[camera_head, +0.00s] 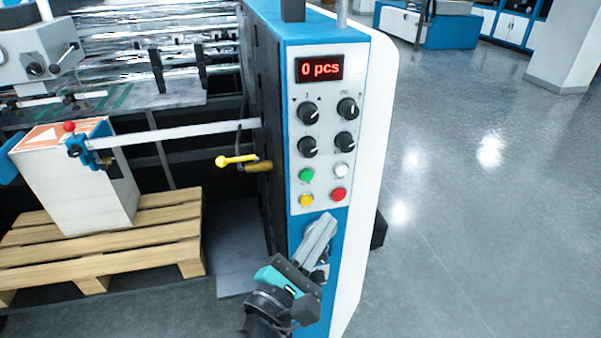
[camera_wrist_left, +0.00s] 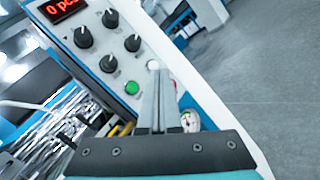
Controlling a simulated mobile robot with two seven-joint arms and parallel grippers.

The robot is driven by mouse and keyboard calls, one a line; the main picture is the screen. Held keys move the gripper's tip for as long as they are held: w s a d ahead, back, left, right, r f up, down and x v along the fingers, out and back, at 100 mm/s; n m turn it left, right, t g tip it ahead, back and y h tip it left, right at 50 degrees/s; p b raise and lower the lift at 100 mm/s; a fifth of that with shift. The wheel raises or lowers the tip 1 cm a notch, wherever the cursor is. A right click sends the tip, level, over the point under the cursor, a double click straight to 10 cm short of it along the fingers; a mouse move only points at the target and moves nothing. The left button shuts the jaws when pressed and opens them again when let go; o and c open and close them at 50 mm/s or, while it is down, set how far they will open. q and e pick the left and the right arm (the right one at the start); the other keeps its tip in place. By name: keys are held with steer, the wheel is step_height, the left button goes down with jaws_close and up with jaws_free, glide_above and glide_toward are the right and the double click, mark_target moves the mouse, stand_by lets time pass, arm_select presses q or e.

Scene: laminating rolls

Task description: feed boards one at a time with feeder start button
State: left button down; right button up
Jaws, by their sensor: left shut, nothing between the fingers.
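The control panel (camera_head: 325,130) is on the end of a blue and white machine. Its red display (camera_head: 319,69) reads "0 pcs". Below several black knobs are a green button (camera_head: 306,175), a white button (camera_head: 341,171), a yellow button (camera_head: 306,200) and a red button (camera_head: 338,195). I cannot read which one is the feeder start. My left gripper (camera_head: 326,222) is shut and empty, just below the buttons. In the left wrist view, its fingers (camera_wrist_left: 156,85) point up at the panel near the white button (camera_wrist_left: 152,65), with the green button (camera_wrist_left: 132,87) to their left. My right gripper is not in view.
A stack of boards (camera_head: 75,180) stands on a wooden pallet (camera_head: 150,235) at the left. A yellow-handled lever (camera_head: 236,160) sticks out left of the panel. Open grey floor (camera_head: 480,220) lies to the right. A pillar (camera_head: 566,50) stands at the back right.

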mark_target(307, 175)
arm_select(q)
steer(key=shift+w+a+b, duration=0.25)
steer(key=shift+w+a, duration=0.2)
steer(key=shift+w, duration=0.95)
steer(key=shift+w+a+b, duration=0.25)
steer(key=shift+w+a, duration=0.15)
steer(key=shift+w, duration=1)
steer(key=shift+w+a+b, duration=0.25)
steer(key=shift+w+a, duration=0.2)
steer(key=shift+w, duration=0.95)
steer(key=shift+w, duration=0.15)
steer(key=shift+w+a, duration=0.15)
steer(key=shift+w, duration=0.1)
steer(key=shift+w+a, duration=0.15)
steer(key=shift+w, duration=0.25)
steer(key=shift+s, duration=0.1)
steer(key=shift+s+d+f+p, duration=0.1)
steer(key=shift+s+d+p, duration=0.2)
steer(key=shift+s, duration=0.4)
